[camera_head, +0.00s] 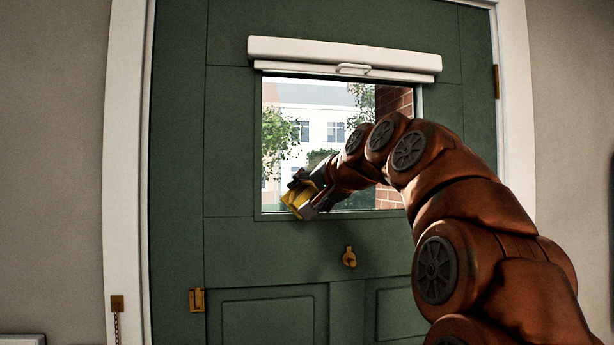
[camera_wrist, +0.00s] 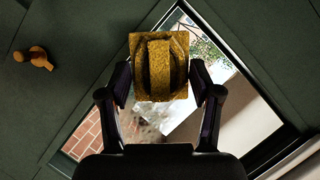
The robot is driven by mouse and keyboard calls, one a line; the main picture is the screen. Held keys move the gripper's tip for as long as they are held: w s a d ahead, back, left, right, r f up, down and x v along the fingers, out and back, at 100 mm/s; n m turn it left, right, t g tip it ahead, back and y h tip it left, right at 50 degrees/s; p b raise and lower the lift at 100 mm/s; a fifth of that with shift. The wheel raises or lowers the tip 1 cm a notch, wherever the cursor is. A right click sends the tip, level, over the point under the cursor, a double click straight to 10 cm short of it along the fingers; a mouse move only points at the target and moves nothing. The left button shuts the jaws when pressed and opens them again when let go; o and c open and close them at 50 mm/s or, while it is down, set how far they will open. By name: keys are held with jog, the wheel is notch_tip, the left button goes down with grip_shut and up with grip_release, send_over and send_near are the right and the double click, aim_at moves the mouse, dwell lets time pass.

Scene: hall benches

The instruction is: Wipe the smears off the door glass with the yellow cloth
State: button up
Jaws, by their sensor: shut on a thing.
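The yellow cloth (camera_head: 298,199) is at the lower left part of the door glass (camera_head: 340,104). In the wrist view the cloth (camera_wrist: 160,88) is a square pad with a raised strap-like grip. My gripper (camera_wrist: 160,80) has a finger on each side of that grip and is shut on it. In the head view my gripper (camera_head: 309,190) is at the glass's lower left corner; I cannot tell whether the cloth touches the pane. In the wrist view a faint greyish smear (camera_wrist: 148,122) shows on the glass just below the cloth. My arm hides the glass's lower right part.
The green door (camera_head: 270,240) surrounds the glass. A white rolled blind (camera_head: 345,57) sits along the glass's top edge with its handle. A brass knob (camera_head: 349,257) sticks out below the glass. A brass latch (camera_head: 196,300) is at the lower left.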

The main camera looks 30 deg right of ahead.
aim_at(307, 183)
jog(key=r, duration=0.1)
jog(key=s+r, duration=0.1)
jog(key=r, duration=0.1)
jog(key=shift+s+d+r+h, duration=0.15)
jog(key=shift+s+d+h, duration=0.1)
jog(key=shift+h, duration=0.05)
jog(key=shift+w+d+r+p, duration=0.1)
jog(key=shift+w+d+p, duration=0.25)
jog(key=shift+w, duration=0.55)
jog(key=shift+w+d+p, duration=0.25)
jog(key=shift+w+d, duration=0.1)
jog(key=shift+w, duration=0.55)
jog(key=shift+w+d, duration=0.2)
jog(key=shift+w, duration=0.3)
jog(key=shift+w+d, duration=0.2)
jog(key=shift+w, duration=0.3)
jog(key=shift+w+d+p, duration=0.4)
jog(key=shift+w+p, duration=0.2)
jog(key=shift+w, duration=0.25)
jog(key=s+d+p, duration=0.3)
jog(key=s+d, duration=0.1)
jog(key=d, duration=0.6)
jog(key=s+d+p, duration=0.3)
jog(key=s+d, duration=0.1)
jog(key=d, duration=0.6)
jog(key=shift+s+d+p, duration=0.3)
jog(key=shift+s+p, duration=0.05)
jog(key=shift+s, duration=0.05)
dwell(0.8)
jog(key=shift+w+a, duration=0.1)
